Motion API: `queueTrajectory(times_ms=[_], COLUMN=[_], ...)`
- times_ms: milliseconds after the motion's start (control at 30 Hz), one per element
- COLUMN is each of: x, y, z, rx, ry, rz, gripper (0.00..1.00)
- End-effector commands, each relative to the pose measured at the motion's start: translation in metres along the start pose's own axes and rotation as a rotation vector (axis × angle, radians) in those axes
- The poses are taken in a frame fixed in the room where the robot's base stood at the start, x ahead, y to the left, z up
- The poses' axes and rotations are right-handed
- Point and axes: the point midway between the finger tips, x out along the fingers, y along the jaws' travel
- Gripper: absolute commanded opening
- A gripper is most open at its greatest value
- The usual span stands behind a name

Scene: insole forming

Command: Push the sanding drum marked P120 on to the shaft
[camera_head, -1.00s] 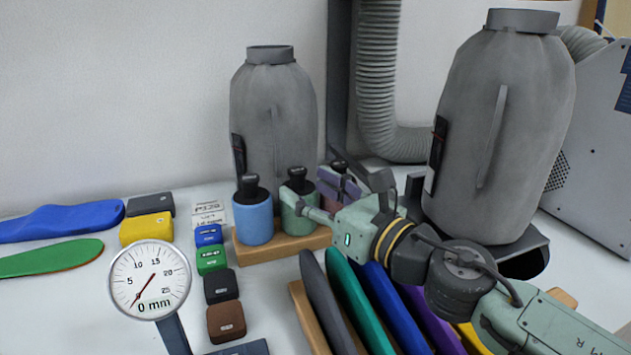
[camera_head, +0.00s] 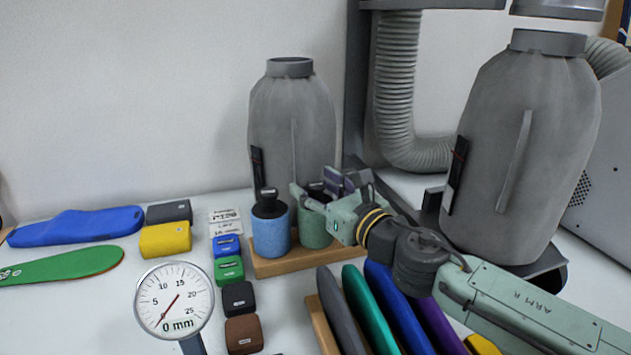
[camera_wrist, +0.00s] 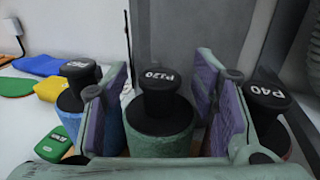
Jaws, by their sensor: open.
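The P120 sanding drum (camera_wrist: 160,135) is green with a black top and a black knob labelled P120. It stands upright in the middle of the wrist view, and its green side (camera_head: 315,233) shows in the head view, partly hidden by my gripper. My gripper (camera_wrist: 164,92) is open, with its purple-padded fingers on either side of the knob; I cannot tell whether they touch it. A blue drum (camera_head: 270,233) stands to the left, and a drum marked P40 (camera_wrist: 268,98) to the right in the wrist view. I cannot make out the shaft.
The drums stand on a wooden rack (camera_head: 284,265). Colored blocks (camera_head: 228,269), a dial gauge (camera_head: 174,302) and insoles (camera_head: 75,226) lie left. Upright colored pieces (camera_head: 390,300) stand in front, below my arm. Grey dust bags (camera_head: 525,150) and a hose (camera_head: 402,90) are behind.

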Motion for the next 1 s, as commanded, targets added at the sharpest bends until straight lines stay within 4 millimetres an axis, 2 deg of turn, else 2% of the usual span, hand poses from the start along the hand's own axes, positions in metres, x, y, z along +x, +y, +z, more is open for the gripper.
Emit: queueTrajectory(times_ms=[367,1000], x=[0.0062,0.0059], y=[0.0002,0.0003], z=[-0.0007,-0.0005], rx=[-0.001,-0.001], ry=[0.001,0.001], rz=[0.000,0.000], gripper=[0.53,0.11])
